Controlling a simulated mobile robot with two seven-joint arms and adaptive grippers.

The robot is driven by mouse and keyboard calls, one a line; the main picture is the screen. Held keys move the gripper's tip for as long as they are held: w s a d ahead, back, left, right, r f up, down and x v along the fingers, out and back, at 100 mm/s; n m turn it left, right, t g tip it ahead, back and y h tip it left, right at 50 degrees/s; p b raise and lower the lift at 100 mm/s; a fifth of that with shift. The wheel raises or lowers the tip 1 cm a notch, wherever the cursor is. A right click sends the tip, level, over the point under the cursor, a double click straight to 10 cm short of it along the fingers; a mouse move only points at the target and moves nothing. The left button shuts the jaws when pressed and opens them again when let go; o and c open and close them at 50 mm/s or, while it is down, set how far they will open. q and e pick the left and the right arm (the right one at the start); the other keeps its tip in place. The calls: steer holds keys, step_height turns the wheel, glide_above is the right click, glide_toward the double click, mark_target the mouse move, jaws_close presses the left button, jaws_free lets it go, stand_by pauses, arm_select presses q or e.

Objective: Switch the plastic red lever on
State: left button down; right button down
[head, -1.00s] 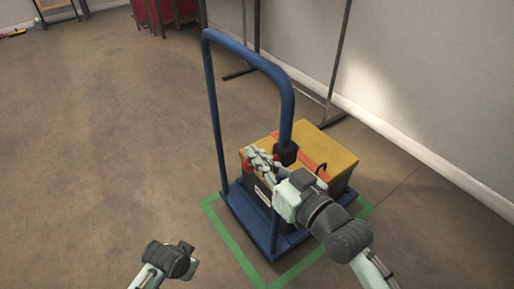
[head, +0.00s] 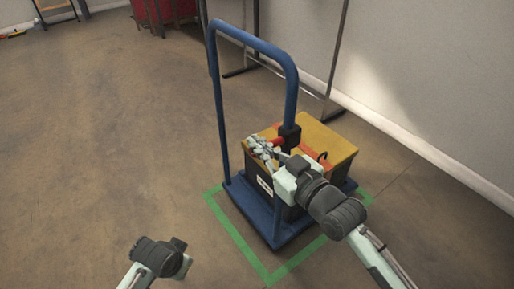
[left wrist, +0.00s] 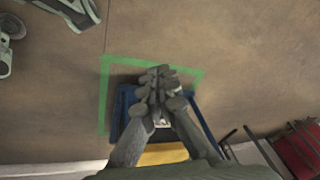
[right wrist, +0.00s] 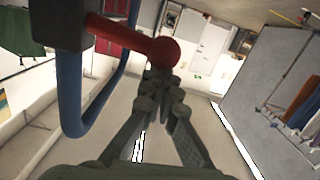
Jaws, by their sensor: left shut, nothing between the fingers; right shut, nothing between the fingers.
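The red lever (head: 279,142) sticks out to the left from a black housing (head: 291,134) on the blue handle of a cart. In the right wrist view the lever (right wrist: 125,35) ends in a round red knob (right wrist: 164,52), with the black housing (right wrist: 58,22) at upper left. My right gripper (head: 256,143) is shut and empty, close beside the knob. In the right wrist view its fingertips (right wrist: 161,84) are just below the knob; I cannot tell whether they touch. My left gripper (left wrist: 158,80) is shut and empty, apart from the lever.
The blue cart (head: 219,110) carries a dark box with a yellow lid (head: 335,140) and stands within a green floor outline (head: 235,240). A dark metal frame and the wall (head: 430,70) are behind it.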

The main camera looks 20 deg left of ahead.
steer(key=shift+s+f+n, duration=0.1)
steer(key=shift+f+n, duration=0.3)
steer(key=shift+n, duration=0.1)
steer(key=shift+a+f+n, duration=0.2)
steer(key=shift+f+n, duration=0.45)
steer(key=shift+n, duration=0.05)
arm_select(q)
steer(key=shift+p+x, duration=0.35)
steer(key=shift+x, duration=0.5)
arm_select(e)
steer(key=shift+s+f+n, duration=0.1)
steer(key=shift+f+n, duration=0.9)
steer(key=shift+n, duration=0.3)
arm_select(q)
steer(key=shift+s+d+f, duration=0.15)
steer(key=shift+d, duration=0.05)
arm_select(e)
steer(key=shift+f, duration=0.1)
